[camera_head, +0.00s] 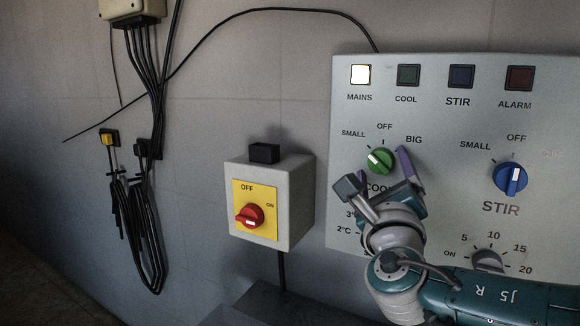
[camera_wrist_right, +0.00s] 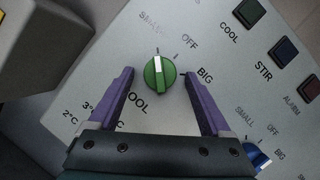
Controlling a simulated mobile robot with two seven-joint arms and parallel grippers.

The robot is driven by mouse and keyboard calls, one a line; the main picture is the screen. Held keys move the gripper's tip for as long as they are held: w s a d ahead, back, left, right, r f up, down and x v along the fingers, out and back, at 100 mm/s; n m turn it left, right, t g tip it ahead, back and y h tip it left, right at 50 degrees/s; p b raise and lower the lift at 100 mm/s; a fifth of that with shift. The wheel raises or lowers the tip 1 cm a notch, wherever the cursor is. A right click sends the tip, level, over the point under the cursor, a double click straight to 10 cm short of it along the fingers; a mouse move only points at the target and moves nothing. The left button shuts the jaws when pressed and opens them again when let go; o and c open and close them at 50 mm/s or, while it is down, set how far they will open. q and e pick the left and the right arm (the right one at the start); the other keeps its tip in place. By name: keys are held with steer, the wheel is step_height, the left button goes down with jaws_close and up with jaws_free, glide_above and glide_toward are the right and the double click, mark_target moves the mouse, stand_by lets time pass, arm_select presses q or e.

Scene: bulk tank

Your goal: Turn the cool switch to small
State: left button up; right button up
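The cool switch is a round green knob (camera_head: 380,160) on the grey control panel, with SMALL, OFF and BIG printed around it. In the right wrist view the knob (camera_wrist_right: 159,75) has its white mark toward the tick on the SMALL side. My right gripper (camera_head: 383,167) is open in front of the panel, just below the knob. In the right wrist view its purple fingers (camera_wrist_right: 159,80) stand on either side of the knob, with a clear gap on both sides. The gripper partly covers the COOL lettering. My left gripper is not in view.
Lamps line the panel top; the MAINS lamp (camera_head: 360,75) is lit white. A box with a red switch (camera_head: 249,216) juts from the wall at left. Cables (camera_head: 140,220) hang farther left.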

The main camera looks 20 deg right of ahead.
steer(key=v, duration=1)
steer(key=shift+d, duration=0.1)
